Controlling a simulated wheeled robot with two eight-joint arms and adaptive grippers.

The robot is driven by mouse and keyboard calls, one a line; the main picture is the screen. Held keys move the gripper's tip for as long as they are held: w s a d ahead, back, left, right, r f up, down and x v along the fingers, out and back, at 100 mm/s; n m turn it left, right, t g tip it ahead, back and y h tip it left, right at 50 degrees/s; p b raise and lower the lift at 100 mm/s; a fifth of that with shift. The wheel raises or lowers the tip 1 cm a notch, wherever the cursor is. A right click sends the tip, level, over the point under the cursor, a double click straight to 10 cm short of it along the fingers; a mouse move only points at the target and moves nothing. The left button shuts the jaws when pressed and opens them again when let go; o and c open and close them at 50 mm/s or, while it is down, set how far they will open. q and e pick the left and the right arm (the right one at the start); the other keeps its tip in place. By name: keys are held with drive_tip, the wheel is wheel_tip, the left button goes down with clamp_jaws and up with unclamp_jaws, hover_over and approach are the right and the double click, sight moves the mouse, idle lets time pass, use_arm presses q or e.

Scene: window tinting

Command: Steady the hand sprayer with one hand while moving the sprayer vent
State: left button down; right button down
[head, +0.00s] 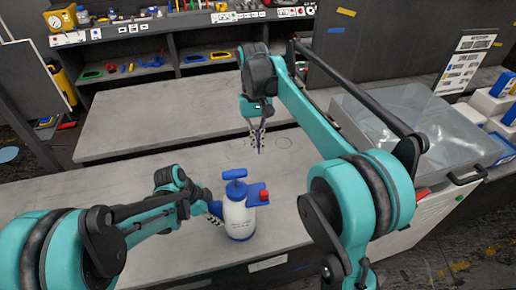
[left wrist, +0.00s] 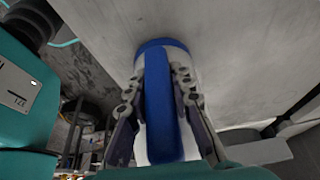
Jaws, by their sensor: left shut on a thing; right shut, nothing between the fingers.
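The hand sprayer (head: 239,221) is a white bottle with a blue base, a blue pump handle on top and a red part at its right side. It stands upright on the grey workbench (head: 160,242). My left gripper (head: 216,212) is at its left side. In the left wrist view the left gripper's fingers (left wrist: 165,95) are shut around a blue upright part of the sprayer (left wrist: 163,115). My right gripper (head: 258,145) points down above the bench, behind and to the right of the sprayer, shut and empty. I cannot clearly make out the vent.
A clear basin (head: 400,125) stands at the right, beyond my right arm. Shelves (head: 150,70) with tools and a yellow gauge (head: 62,20) are at the back. The bench left of the sprayer and the middle tabletop (head: 150,115) are bare.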

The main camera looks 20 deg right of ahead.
use_arm(q)
drive_tip(key=shift+c, duration=0.5)
unclamp_jaws()
drive_tip(key=a, duration=1)
drive_tip(key=shift+w, duration=0.3)
idle(1.1)
drive_tip(key=shift+r, duration=0.1)
drive_tip(key=s+a+r+n+t+y, duration=0.2)
drive_tip(key=s+r+n, duration=0.4)
drive_tip(key=n, duration=0.3)
drive_tip(key=s+a+r+n+t+y+b, duration=0.1)
drive_tip(key=s+a+r+n+t+y, duration=0.1)
drive_tip(key=s+a+r+n+t, duration=0.3)
wheel_tip(320, 180, up, 2)
drive_tip(key=s+n, duration=0.1)
drive_tip(key=n, duration=0.3)
drive_tip(key=shift+s+a+n+y, duration=0.3)
drive_tip(key=shift+s+a+n, duration=0.1)
use_arm(e)
drive_tip(key=s+d+f+t, duration=0.1)
drive_tip(key=s+f+t, duration=0.4)
drive_tip(key=s, duration=0.4)
drive_tip(key=s+d+f+t, duration=0.1)
drive_tip(key=s+f+t, duration=0.4)
drive_tip(key=s, duration=0.4)
drive_tip(key=shift+n, duration=0.4)
